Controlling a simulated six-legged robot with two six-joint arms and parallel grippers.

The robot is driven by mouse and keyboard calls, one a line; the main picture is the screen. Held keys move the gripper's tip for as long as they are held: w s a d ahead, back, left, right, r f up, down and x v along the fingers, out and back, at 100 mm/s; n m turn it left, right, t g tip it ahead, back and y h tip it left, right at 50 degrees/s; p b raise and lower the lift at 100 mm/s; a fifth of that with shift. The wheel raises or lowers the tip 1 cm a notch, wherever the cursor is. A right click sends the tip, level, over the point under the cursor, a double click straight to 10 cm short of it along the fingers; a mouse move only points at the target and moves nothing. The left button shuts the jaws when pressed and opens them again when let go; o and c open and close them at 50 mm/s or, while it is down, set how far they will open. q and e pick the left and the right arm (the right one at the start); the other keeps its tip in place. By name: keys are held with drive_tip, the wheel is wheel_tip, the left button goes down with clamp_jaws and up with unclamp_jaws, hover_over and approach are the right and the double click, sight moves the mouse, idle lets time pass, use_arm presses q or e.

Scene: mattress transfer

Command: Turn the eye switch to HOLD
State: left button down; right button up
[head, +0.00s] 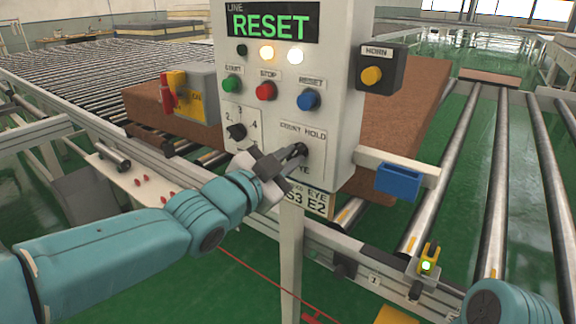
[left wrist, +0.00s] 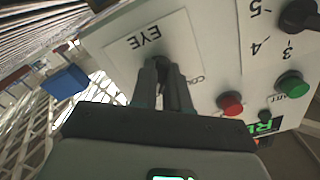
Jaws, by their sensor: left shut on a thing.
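The eye switch (head: 300,149) is a dark knob on the lower right of the white control panel (head: 340,100), with COUNT and HOLD lettering above it and EYE below. My left gripper (head: 292,163) reaches up to it from the lower left, and its fingers are shut on the knob. The left wrist view shows the two fingers (left wrist: 162,84) on either side of the dark knob (left wrist: 162,62), against the panel face. The fingers cover much of the knob, so I cannot tell which way it points. My right gripper is out of view.
Above are a green START button (head: 232,84), a red STOP button (head: 266,91) and a blue RESET button (head: 308,99). A numbered dial (head: 236,131) sits left of the eye switch. The display (head: 272,23) reads RESET. A brown mattress (head: 400,135) lies behind the panel on rollers.

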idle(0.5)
use_arm(q)
drive_tip(key=c, duration=1.1)
unclamp_jaws()
drive_tip(key=shift+s+a, duration=0.1)
drive_tip(key=p+v, duration=0.1)
drive_tip(key=v, duration=1.5)
drive_tip(key=shift+s, duration=0.1)
